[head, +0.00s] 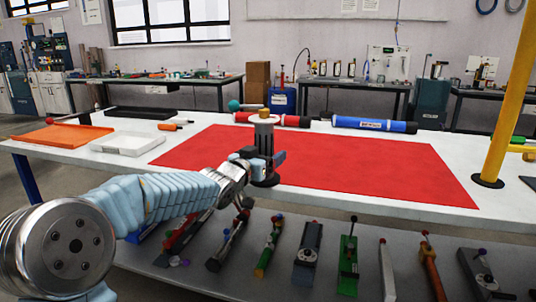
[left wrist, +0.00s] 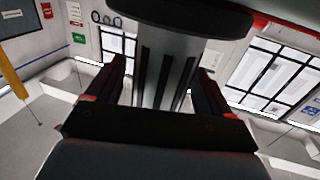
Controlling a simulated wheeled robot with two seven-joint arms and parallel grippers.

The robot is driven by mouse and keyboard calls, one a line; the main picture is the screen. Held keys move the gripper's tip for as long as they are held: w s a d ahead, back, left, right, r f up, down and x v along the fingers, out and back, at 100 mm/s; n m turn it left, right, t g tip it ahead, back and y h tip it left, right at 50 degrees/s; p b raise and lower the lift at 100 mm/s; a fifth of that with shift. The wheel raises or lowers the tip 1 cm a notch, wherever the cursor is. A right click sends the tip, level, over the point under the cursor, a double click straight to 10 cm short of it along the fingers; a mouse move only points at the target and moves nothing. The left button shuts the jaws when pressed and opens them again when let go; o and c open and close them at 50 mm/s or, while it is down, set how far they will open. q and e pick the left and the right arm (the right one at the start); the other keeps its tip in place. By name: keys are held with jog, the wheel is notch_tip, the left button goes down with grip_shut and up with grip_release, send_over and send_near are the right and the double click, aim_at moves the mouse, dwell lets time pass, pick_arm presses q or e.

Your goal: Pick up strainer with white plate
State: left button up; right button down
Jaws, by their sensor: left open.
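The strainer with the white plate (head: 264,119) stands upright on the red mat (head: 360,160). It has a grey body, a round black base and a pale plate near the top. My left gripper (head: 264,157) is at the middle of its body, with the jaws open. The left wrist view shows the strainer's grey ribbed body (left wrist: 166,68) between the two dark fingers, with the black disc of the base across the top. I cannot tell whether either finger touches it. The gripper hides part of the body in the head view. My right gripper is not in view.
A red tube (head: 272,119) and a blue tube (head: 374,124) lie behind the strainer. A white tray (head: 130,143), orange tray (head: 64,135) and black tray (head: 141,113) are at left. A yellow post (head: 505,100) rises at right. The mat's right half is clear.

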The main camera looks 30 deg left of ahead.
pick_arm(q)
jog(key=shift+w, duration=0.75)
